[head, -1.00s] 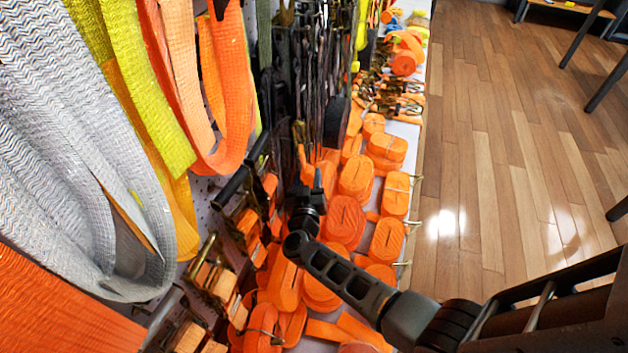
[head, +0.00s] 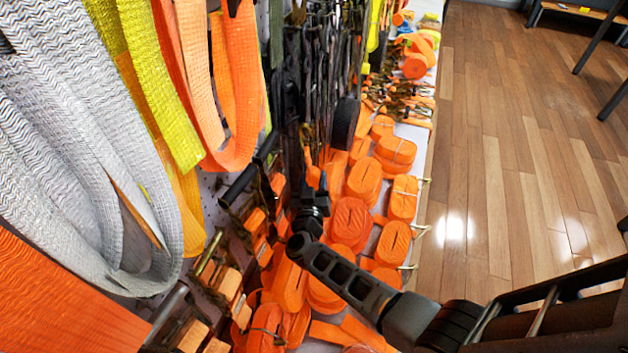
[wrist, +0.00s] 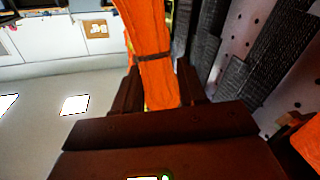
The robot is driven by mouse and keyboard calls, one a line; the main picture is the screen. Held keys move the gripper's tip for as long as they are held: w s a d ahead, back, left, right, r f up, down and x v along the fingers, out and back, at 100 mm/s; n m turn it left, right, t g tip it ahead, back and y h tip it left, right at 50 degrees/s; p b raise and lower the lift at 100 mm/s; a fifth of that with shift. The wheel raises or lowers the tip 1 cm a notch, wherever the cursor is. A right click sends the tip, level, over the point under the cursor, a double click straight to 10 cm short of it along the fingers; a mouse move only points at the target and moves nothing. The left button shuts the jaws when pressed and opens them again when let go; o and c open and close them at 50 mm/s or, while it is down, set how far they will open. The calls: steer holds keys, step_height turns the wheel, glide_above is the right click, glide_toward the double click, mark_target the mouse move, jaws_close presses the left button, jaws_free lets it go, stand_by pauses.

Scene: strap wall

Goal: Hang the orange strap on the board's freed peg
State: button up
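My gripper (head: 312,188) is beside the wall display, above the shelf of rolled orange straps. In the wrist view my gripper (wrist: 158,88) has its two dark fingers on either side of an orange strap (wrist: 150,40), which has a dark band around it. The fingers appear shut on this strap, which extends up out of the picture. In the head view a small piece of this orange strap (head: 313,173) shows at the fingertips. The perforated board (wrist: 245,62) is to the right in the wrist view. I cannot tell which peg is the freed one.
Grey-white webbing (head: 60,150), yellow straps (head: 150,80) and a looped orange strap (head: 238,130) hang at left. Dark straps (head: 310,80) hang behind my gripper. Several orange rolls (head: 351,222) crowd the shelf. Wooden floor (head: 500,150) is open at right.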

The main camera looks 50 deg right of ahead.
steer(key=o, duration=0.5)
steer(key=shift+p+v, duration=0.6)
steer(key=shift+v, duration=3.3)
